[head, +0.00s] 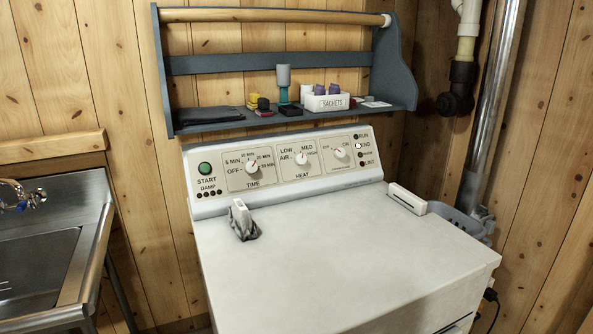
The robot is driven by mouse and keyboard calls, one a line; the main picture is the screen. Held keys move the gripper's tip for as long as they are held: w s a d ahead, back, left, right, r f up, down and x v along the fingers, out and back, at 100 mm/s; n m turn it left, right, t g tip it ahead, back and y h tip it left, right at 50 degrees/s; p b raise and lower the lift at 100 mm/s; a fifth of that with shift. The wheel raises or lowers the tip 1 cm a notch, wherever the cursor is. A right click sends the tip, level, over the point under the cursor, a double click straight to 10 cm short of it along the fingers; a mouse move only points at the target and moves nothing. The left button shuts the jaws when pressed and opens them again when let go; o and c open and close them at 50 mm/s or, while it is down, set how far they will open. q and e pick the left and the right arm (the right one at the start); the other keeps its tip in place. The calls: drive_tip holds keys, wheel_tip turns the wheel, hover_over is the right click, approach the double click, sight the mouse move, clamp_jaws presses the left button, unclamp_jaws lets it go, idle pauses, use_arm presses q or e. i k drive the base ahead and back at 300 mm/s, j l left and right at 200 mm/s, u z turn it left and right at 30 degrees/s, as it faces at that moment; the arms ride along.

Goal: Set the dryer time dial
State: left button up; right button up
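The time dial (252,167) is a small white knob with a red mark, on the left of the dryer's control panel (221,179). Printed labels ring it, among them OFF and 5 MIN at its left and 20 MIN at its upper right. The red mark seems to lie toward the top right, but it is too small to read the exact setting. The white dryer (350,260) stands against the plank wall. Neither of my grippers shows in the head view, and nothing touches the dial.
A heat dial (302,158), a third dial (340,153) and a green START button (205,168) share the panel. A white and grey object (241,219) lies on the dryer top below the time dial. A blue-grey shelf (222,126) hangs above; a steel sink (70,250) stands left.

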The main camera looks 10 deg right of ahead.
sight(250, 168)
drive_tip(key=k+l, duration=0.1)
drive_tip(key=l, duration=1.45)
